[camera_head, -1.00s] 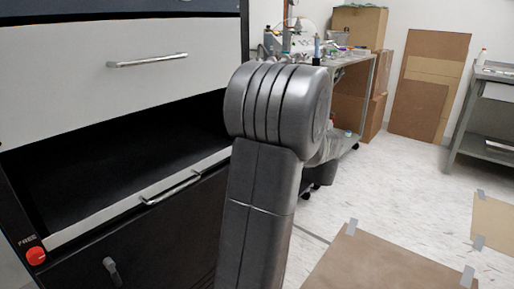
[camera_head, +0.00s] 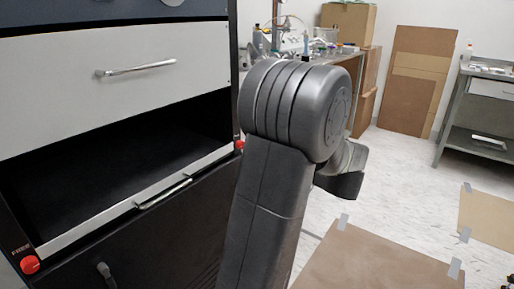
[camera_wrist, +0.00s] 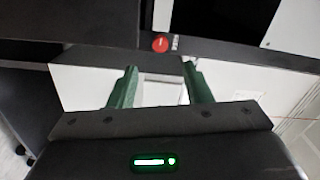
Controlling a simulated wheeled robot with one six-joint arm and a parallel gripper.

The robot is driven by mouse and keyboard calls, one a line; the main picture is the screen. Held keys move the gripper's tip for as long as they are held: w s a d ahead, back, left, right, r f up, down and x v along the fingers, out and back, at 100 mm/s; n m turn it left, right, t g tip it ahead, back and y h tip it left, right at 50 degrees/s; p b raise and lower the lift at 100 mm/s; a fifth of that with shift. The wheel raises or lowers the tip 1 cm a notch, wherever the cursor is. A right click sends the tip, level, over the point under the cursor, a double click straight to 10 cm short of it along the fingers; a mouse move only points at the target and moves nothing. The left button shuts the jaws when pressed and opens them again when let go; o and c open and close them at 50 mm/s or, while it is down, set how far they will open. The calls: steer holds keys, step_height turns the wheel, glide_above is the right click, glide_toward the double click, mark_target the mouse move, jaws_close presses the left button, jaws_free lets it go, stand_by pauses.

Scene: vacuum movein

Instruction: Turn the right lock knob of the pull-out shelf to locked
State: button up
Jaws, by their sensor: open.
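The pull-out shelf (camera_head: 130,205) is a dark recess with a pale front strip and a bar handle. Its right lock knob (camera_head: 239,145) is red and shows just left of my arm, partly covered by it. The left lock knob (camera_head: 30,264) is red, beside the word FREE. In the wrist view a red knob (camera_wrist: 160,44) sits on a dark bar, with a small unreadable label to its right. My gripper (camera_wrist: 160,67) is open and empty, its green fingers apart and lined up below that knob in the picture, not around it. My arm hides the gripper in the head view.
A silver drawer handle (camera_head: 136,69) is above the shelf, and a dark lever (camera_head: 106,274) below it. A cluttered bench (camera_head: 345,60) stands behind my arm. Brown sheets (camera_head: 375,265) are taped to the floor at right. The floor between is open.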

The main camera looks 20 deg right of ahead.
mark_target(243, 145)
steer(key=shift+p+v, duration=0.3)
steer(key=shift+v, duration=2)
steer(key=b+x, duration=0.3)
steer(key=x, duration=1)
steer(key=shift+f, duration=0.1)
steer(key=shift+w+a, duration=0.25)
steer(key=shift+r, duration=0.2)
